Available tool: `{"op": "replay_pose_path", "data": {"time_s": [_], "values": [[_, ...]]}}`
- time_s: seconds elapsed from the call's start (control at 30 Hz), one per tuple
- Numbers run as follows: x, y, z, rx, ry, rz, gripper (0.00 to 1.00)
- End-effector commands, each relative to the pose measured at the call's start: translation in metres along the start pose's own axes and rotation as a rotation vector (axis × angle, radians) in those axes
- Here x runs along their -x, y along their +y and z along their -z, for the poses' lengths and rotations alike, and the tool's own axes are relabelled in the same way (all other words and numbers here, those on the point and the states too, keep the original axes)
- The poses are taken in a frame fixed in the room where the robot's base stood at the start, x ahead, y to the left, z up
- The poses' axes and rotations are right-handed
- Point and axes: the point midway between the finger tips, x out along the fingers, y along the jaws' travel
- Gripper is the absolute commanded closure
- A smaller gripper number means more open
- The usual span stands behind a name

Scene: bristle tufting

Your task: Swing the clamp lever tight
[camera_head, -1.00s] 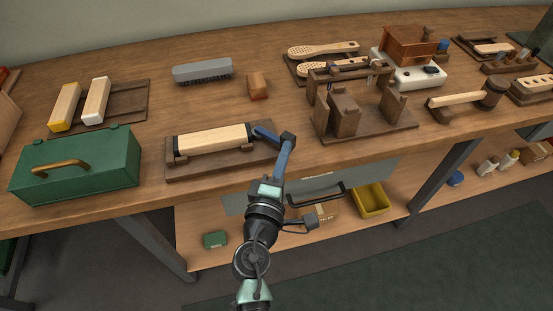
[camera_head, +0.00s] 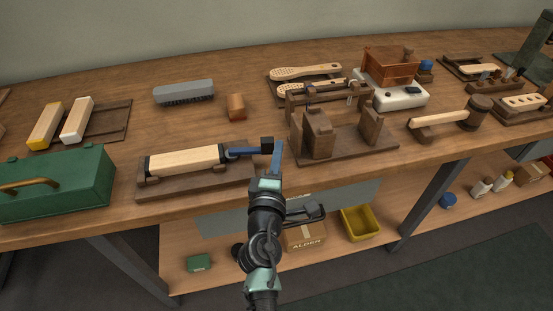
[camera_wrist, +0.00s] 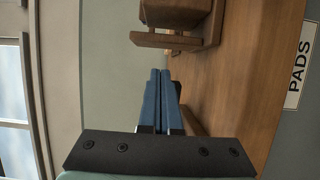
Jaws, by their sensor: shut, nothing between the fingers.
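A pale wood block (camera_head: 185,160) with dark ends lies in a clamp on a dark wooden base (camera_head: 200,183), left of centre in the head view. The clamp lever (camera_head: 245,152) is a short blue bar at the block's right end. It points right and ends in a black knob (camera_head: 267,143). My gripper (camera_head: 278,143) has its blue fingers upright just right of the knob; I cannot tell whether they touch it. In the wrist view the two fingers (camera_wrist: 160,75) are together with nothing between them. The lever does not show clearly there.
A wooden fixture (camera_head: 317,135) stands close to the right of my gripper. A green toolbox (camera_head: 60,185) sits left of the clamp. A grey brush (camera_head: 184,91) and a small wooden block (camera_head: 236,107) lie behind it. The bench between them is clear.

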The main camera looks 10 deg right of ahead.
Motion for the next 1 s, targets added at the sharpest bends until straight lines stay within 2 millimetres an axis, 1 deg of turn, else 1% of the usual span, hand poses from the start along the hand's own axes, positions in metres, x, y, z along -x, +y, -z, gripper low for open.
{"op": "replay_pose_path", "data": {"time_s": [0.1,0.33,1.0], "values": [[-0.007,0.0,-0.001,-0.001,-0.003,-0.001,1.0],[-0.015,0.0,-0.001,-0.001,-0.004,0.0,1.0],[-0.017,0.0,-0.001,-0.001,-0.004,0.001,1.0]]}}
